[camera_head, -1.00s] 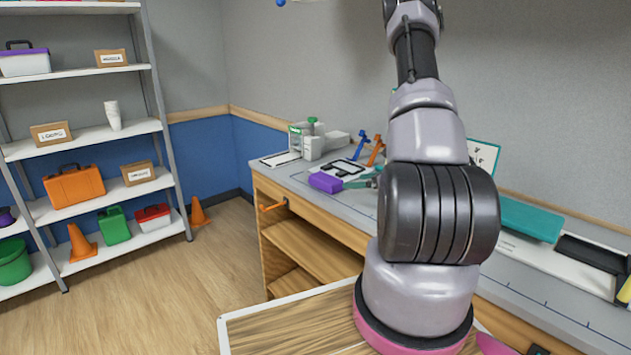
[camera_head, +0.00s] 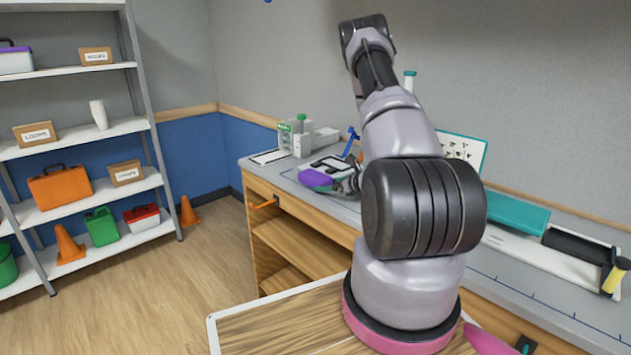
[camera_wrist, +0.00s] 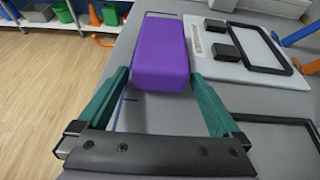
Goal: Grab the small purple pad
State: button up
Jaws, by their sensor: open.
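The small purple pad (camera_head: 318,178) is a rounded block on the grey workbench, near its front edge. In the wrist view the purple pad (camera_wrist: 161,50) lies straight ahead, its near end between the tips of my two teal fingers. My gripper (camera_wrist: 160,76) is open, with one finger at each side of the pad's near end. Whether the fingers touch it cannot be told. In the head view my gripper is small and partly hidden behind my arm, close beside the pad.
A white board with a black frame and dark blocks (camera_wrist: 235,45) lies right of the pad. Blue and orange pieces (camera_wrist: 298,35) are further right. A grey-green device (camera_head: 300,137) stands behind. Floor lies left beyond the bench edge.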

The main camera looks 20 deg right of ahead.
jog(key=c, duration=1.2)
jog(key=shift+o, duration=0.2)
jog(key=shift+w, duration=0.1)
